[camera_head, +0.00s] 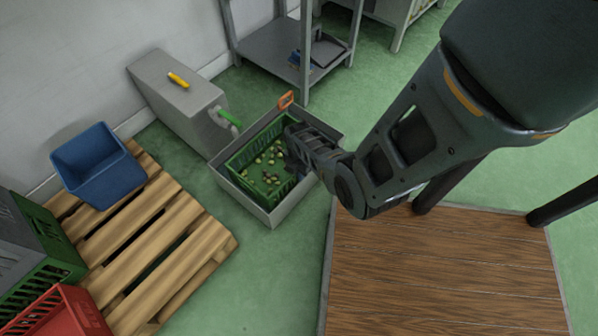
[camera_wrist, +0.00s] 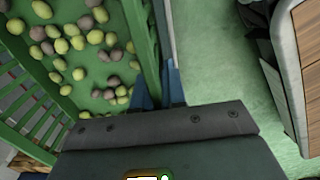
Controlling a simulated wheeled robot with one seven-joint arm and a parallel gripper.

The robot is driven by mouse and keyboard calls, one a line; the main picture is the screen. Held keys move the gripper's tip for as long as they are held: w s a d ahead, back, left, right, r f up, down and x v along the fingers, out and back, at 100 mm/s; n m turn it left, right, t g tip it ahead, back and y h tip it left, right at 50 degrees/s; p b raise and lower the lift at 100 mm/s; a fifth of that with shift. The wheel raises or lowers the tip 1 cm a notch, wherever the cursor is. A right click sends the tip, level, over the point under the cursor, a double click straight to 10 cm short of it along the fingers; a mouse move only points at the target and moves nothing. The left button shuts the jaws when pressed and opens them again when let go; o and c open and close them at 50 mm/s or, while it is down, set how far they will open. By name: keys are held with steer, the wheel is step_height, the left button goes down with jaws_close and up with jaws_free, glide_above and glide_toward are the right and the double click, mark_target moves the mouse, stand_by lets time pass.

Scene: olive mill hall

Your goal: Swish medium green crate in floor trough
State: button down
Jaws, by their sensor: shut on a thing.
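The green crate (camera_head: 252,190) has slatted walls and holds several green and brownish olives. It sits inside the grey floor trough (camera_head: 290,208), within its walls; whether it touches the bottom is hidden. My gripper (camera_head: 291,142) reaches over the trough's right side and is shut on the crate's right wall. In the wrist view the blue fingertips (camera_wrist: 159,88) are at the crate's side wall (camera_wrist: 143,50), with olives to the left and the trough's rim (camera_wrist: 168,35) just to the right. In the head view my wrist hides part of the crate's right side.
A grey block (camera_head: 165,95) with a yellow object (camera_head: 178,79) and a green-handled tap (camera_head: 229,118) stands left of the trough. An orange handle (camera_head: 286,99) is at its back corner. A pallet (camera_head: 180,240) with a blue bin (camera_head: 97,165) lies left; a wooden table (camera_head: 440,270) right.

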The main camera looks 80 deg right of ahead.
step_height(320, 180, up, 5)
steer(key=p, duration=0.4)
steer(key=shift+w+d, duration=0.1)
step_height(320, 180, up, 6)
steer(key=p, duration=0.5)
steer(key=shift+w+d+f, duration=0.1)
steer(key=shift+f, duration=0.1)
